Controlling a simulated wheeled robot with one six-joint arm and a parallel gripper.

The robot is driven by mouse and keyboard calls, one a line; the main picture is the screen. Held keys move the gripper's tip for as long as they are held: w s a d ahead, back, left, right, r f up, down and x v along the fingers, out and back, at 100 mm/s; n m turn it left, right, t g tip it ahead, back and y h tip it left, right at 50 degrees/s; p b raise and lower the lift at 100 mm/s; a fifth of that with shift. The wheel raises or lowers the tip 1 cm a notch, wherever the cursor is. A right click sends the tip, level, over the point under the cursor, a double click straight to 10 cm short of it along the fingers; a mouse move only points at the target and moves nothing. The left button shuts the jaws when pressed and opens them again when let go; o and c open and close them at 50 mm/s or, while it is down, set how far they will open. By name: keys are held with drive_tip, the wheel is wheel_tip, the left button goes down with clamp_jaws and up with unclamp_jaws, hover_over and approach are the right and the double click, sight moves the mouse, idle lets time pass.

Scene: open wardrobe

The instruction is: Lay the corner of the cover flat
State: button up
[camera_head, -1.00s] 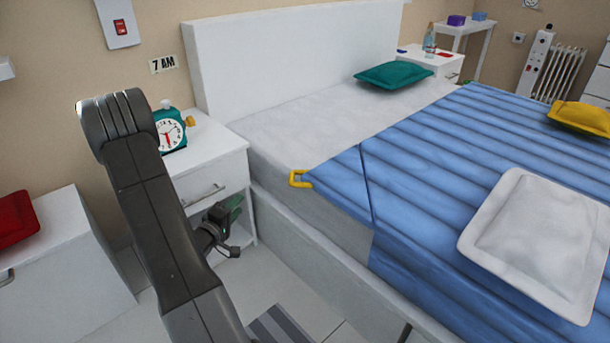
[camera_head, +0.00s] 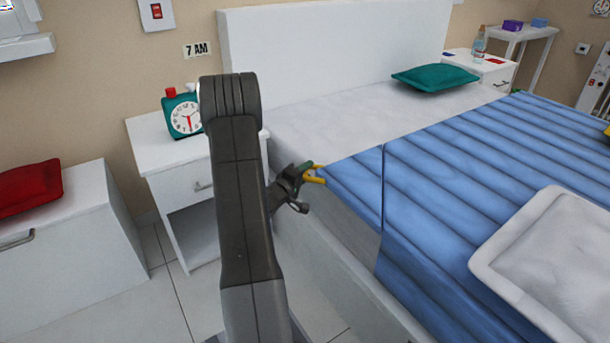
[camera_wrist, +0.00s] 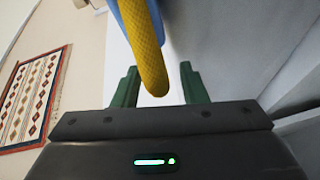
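The blue quilted cover (camera_head: 450,180) lies over the right part of the bed, with a dark line (camera_head: 382,190) crossing it near its left end. A yellow loop (camera_head: 316,180) sits at its left corner, by the bed's near side edge. My gripper (camera_head: 308,171) is at this loop, partly overlapping it in the head view. In the wrist view, the yellow loop (camera_wrist: 148,50) hangs between the two green fingers of my gripper (camera_wrist: 160,87). The fingers stand apart, with gaps on both sides of the loop. A bit of blue cloth (camera_wrist: 122,18) shows beside it.
The white nightstand (camera_head: 160,150) with a teal clock (camera_head: 185,118) stands left of the bed, partly behind my arm. A white pillow (camera_head: 560,255) lies on the cover, and a teal pillow (camera_head: 435,78) near the headboard (camera_head: 335,50).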

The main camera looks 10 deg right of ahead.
clamp_jaws()
drive_tip(key=shift+r, duration=0.15)
drive_tip(key=shift+r+p, duration=0.6)
drive_tip(key=shift+p, duration=0.15)
drive_tip(key=r+m+p, duration=0.1)
drive_tip(key=r+p, duration=0.1)
drive_tip(key=r+m+y+p, duration=0.1)
drive_tip(key=r+p, duration=0.2)
drive_tip(key=r+m+p, duration=0.1)
drive_tip(key=r+p, duration=0.2)
drive_tip(key=shift+s+d+y, duration=0.2)
drive_tip(key=shift+d+y, duration=0.1)
drive_tip(key=shift+d, duration=0.1)
drive_tip(key=s+d+r+m+y+p, duration=0.1)
drive_tip(key=d+r+m+p, duration=0.1)
drive_tip(key=r+p, duration=0.4)
drive_tip(key=shift+s+d+r+m, duration=0.3)
drive_tip(key=shift+s+d+r, duration=0.1)
drive_tip(key=shift+d+r, duration=0.5)
drive_tip(key=shift+f, duration=0.1)
